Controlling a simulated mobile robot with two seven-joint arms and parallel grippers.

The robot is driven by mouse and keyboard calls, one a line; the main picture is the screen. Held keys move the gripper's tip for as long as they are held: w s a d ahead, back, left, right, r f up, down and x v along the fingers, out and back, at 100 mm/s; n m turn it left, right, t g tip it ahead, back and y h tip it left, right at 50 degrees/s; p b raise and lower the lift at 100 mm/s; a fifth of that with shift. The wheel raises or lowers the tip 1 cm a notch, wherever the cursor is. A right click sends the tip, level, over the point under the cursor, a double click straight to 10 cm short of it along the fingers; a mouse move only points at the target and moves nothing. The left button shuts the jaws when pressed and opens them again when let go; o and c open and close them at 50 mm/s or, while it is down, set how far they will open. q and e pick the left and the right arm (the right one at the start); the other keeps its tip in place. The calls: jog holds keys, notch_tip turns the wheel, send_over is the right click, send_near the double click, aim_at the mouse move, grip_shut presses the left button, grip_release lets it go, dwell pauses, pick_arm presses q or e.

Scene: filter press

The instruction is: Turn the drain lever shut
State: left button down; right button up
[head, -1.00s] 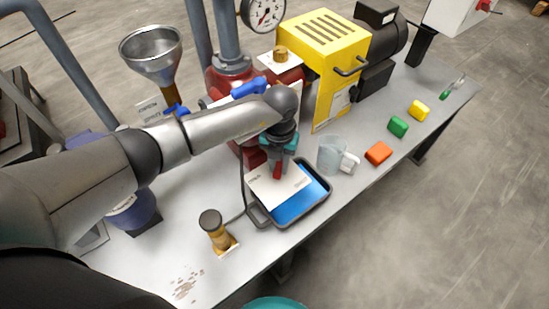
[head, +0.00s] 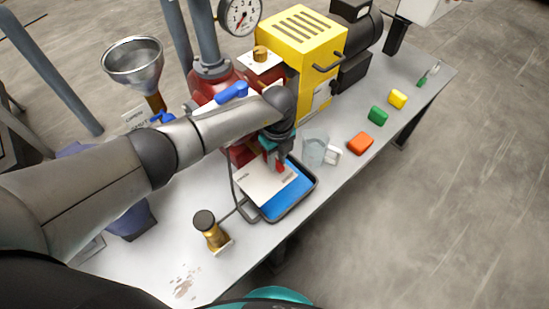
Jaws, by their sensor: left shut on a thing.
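My left gripper (head: 278,158) is shut at the front of the red press body (head: 208,86), above the tray. A small red piece (head: 280,165) shows at its fingertips; I take it to be the drain lever. The gripper and wrist hide most of it and its pivot, so its angle is hard to tell. A blue tray with a dark rim (head: 311,190) sits below, with a pale sheet or plate (head: 262,185) over its left part. My right gripper is not in view.
A clear jug (head: 314,150) stands close right of the gripper. Orange (head: 360,143), green (head: 377,115) and yellow (head: 398,99) blocks line the table's front edge. A brass piece with a dark knob (head: 210,230) stands left. A funnel (head: 133,62) and yellow housing (head: 303,43) stand behind.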

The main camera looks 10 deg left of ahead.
pick_arm(q)
jog(key=shift+w+d+r+n, duration=0.1)
jog(key=shift+w+n, duration=0.15)
jog(key=shift+n, duration=0.25)
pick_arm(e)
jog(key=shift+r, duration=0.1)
pick_arm(q)
jog(key=c, duration=0.7)
grip_release()
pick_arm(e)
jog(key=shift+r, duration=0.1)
